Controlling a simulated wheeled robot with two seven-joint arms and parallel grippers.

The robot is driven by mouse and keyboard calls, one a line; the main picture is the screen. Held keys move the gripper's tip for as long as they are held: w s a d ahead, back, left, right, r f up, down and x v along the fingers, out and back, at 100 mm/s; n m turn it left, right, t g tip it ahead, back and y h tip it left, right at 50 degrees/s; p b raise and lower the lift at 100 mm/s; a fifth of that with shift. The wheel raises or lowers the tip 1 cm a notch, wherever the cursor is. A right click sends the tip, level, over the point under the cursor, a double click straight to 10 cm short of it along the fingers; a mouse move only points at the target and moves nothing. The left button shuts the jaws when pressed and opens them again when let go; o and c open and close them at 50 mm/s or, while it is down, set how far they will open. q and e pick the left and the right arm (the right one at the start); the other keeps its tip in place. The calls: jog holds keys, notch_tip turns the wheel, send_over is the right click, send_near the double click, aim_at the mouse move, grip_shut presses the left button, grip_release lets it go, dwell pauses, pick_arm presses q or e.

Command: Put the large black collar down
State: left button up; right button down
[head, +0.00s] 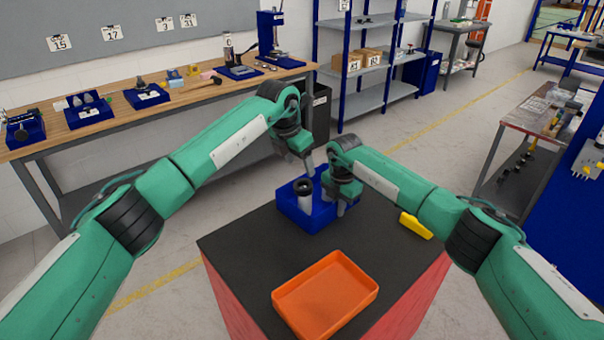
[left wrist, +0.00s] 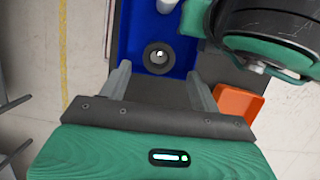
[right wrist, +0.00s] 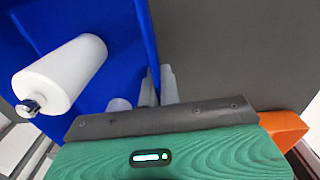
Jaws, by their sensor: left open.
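A dark round collar (left wrist: 148,64) with a round opening and a small light spot inside shows over the blue fixture (left wrist: 130,28) in the left wrist view. In the head view a dark-topped, pale cylindrical piece (head: 304,187) stands in the blue fixture (head: 318,222); I cannot tell whether the collar is a separate ring on it. My left gripper (head: 308,170) is open above the fixture, its fingers (left wrist: 159,88) apart with nothing between. My right gripper (head: 342,207) is low at the fixture's right side.
A white cylinder (right wrist: 62,75) stands by the blue wall in the right wrist view. An orange tray (head: 325,297) lies near the black tabletop's front edge, and a yellow piece (head: 416,226) lies at its right. The tabletop between is clear. My two arms are close together over the fixture.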

pick_arm(q)
jog(key=v, duration=0.7)
pick_arm(e)
jog(key=c, duration=1.6)
grip_release()
jog(key=shift+o, duration=0.2)
